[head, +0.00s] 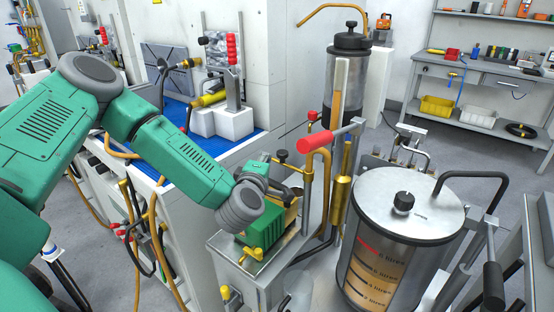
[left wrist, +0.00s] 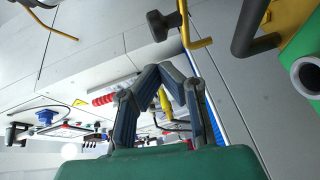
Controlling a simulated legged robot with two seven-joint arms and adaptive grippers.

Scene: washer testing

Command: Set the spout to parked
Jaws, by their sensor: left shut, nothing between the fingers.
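A thin curved brass spout-like pipe (head: 332,8) shows at the top of the head view, above a dark cylinder (head: 346,70). A thicker bent brass pipe (head: 326,165) stands near the middle; I cannot tell for certain which is the spout. My left arm's wrist (head: 240,205) is left of the thicker pipe; its fingers are hard to make out there. In the left wrist view my left gripper (left wrist: 155,70) is shut and empty, its fingertips together. A yellow bent rod (left wrist: 198,43) with a black knob (left wrist: 158,25) shows beyond the fingertips. My right gripper is out of view.
A red-handled lever (head: 330,135) crosses near the brass pipe. A clear measuring tank (head: 408,225) with a grey lid stands at the right front. A green block (head: 264,230) sits on a metal box below my wrist. A workbench (head: 480,75) is at the back right.

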